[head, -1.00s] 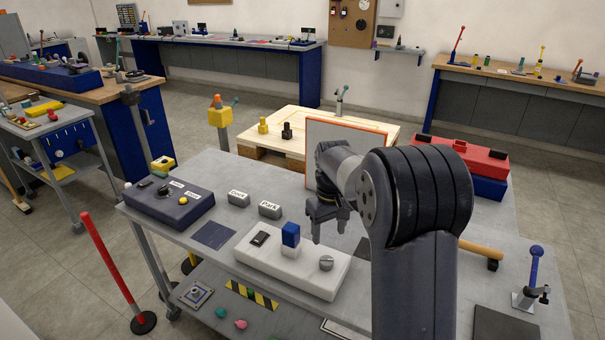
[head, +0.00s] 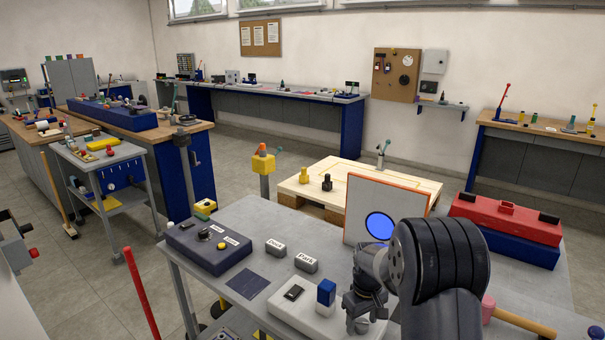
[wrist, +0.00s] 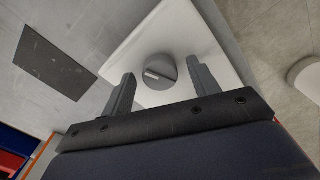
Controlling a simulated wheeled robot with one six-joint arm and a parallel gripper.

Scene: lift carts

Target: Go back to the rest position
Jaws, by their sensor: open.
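My gripper (head: 361,312) is above the right end of the white panel box (head: 296,312) on the grey cart top. In the wrist view my gripper (wrist: 163,85) is open, its two fingers apart. Between and beyond them are a round grey knob (wrist: 158,72) and the white box (wrist: 190,35). I cannot tell how far the fingertips are from the knob. In the head view the arm covers part of the box's right end. A blue block (head: 326,291) on a white base stands on the box beside my gripper, on its left.
A dark control box (head: 208,249) and two labelled grey blocks (head: 276,247) (head: 306,262) stand left on the cart (head: 235,215). An orange-framed board (head: 385,205) stands behind my arm.

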